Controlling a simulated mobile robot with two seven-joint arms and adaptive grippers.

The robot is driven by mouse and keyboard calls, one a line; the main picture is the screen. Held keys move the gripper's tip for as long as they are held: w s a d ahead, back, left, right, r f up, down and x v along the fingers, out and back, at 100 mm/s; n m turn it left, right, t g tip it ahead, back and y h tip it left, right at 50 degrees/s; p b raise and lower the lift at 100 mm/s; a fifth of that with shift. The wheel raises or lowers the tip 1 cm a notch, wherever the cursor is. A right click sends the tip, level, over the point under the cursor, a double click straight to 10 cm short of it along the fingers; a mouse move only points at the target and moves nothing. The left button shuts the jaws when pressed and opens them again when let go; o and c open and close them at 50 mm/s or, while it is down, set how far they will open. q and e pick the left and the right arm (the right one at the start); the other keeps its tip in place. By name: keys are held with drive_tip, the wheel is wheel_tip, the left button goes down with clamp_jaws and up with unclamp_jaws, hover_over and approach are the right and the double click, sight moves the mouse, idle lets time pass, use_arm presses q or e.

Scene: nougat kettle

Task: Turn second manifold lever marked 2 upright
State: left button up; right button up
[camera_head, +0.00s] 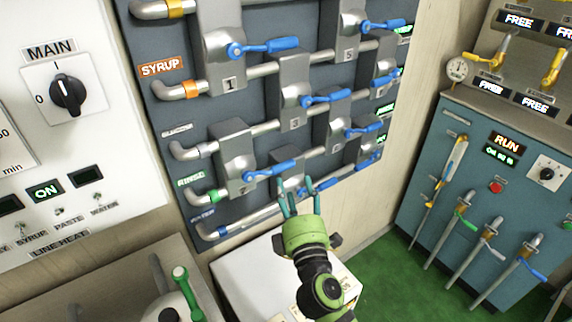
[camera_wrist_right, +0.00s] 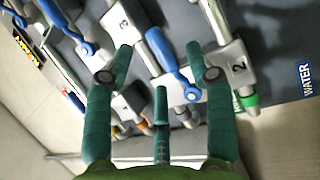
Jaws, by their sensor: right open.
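The manifold valve marked 2 (camera_wrist_right: 239,68) is a grey block at the right of the wrist view. In the head view it seems to be the lower left block (camera_head: 237,152), its number hard to read there. Its blue lever (camera_head: 270,171) points right, slightly raised, roughly along the pipe, not upright. In the wrist view a blue lever (camera_wrist_right: 165,55), apparently the same one, lies between my fingers. My right gripper (camera_head: 299,188) is open and empty, just below and right of the lever tip in the head view. Contact cannot be told. My left gripper is not in view.
Valve 3 (camera_head: 291,95) and its blue lever (camera_head: 327,97) are up and right; valve 1 (camera_head: 222,45) is above. Several other blue levers crowd the panel. A white box (camera_head: 245,275) stands below. A green-handled part (camera_head: 187,290) is at lower left.

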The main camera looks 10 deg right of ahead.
sight(286, 167)
drive_tip(key=w, duration=0.2)
drive_tip(key=w+r+p, duration=0.1)
drive_tip(key=w, duration=0.1)
drive_tip(key=w+r, duration=0.1)
drive_tip(key=w, duration=0.1)
drive_tip(key=shift+w+a+p, duration=0.2)
drive_tip(key=shift+p, duration=0.15)
drive_tip(key=shift+w, duration=0.4)
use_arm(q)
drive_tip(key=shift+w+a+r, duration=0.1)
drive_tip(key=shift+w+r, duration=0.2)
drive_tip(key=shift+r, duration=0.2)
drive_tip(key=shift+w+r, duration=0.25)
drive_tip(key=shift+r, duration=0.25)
use_arm(e)
clamp_jaws()
